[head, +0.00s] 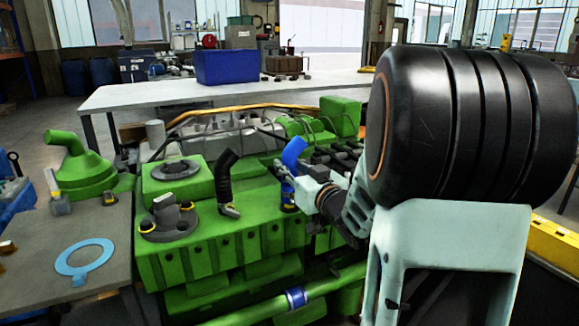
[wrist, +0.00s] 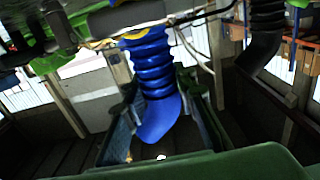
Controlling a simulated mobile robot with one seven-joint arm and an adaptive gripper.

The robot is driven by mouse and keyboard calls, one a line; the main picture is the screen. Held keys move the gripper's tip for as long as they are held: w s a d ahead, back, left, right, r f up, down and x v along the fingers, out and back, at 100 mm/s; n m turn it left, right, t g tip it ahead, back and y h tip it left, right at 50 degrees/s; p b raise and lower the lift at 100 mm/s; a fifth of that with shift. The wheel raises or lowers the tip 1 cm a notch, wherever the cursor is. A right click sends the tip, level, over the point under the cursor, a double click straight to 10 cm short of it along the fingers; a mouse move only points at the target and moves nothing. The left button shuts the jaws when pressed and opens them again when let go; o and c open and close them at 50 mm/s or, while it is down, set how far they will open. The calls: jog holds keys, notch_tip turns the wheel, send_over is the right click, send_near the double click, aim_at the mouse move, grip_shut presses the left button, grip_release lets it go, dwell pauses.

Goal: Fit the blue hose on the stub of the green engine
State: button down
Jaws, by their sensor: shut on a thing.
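The blue hose (head: 293,153) stands roughly upright over the green engine (head: 200,235), its bent end at the top. In the wrist view the hose (wrist: 152,75) shows as a ribbed blue tube between my jaws. My gripper (head: 289,179) reaches in from the right and is shut on the hose. The lower end of the hose is close to the engine top, by a dark piece with a yellow band (head: 288,197). The stub is largely hidden, and I cannot tell whether the hose sits around it or just above it.
A black hose (head: 223,178) stands on the engine to the left. A grey bench (head: 40,255) holds a blue ring gasket (head: 84,258) and a green funnel-shaped part (head: 83,170). A white table (head: 150,98) with a blue box (head: 226,67) stands behind.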

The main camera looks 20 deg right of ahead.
jog(key=shift+f+b, duration=0.8)
jog(key=shift+f, duration=0.35)
dwell(0.7)
jog(key=c, duration=1.5)
grip_release()
jog(key=s, duration=1.2)
jog(key=shift+d, duration=0.2)
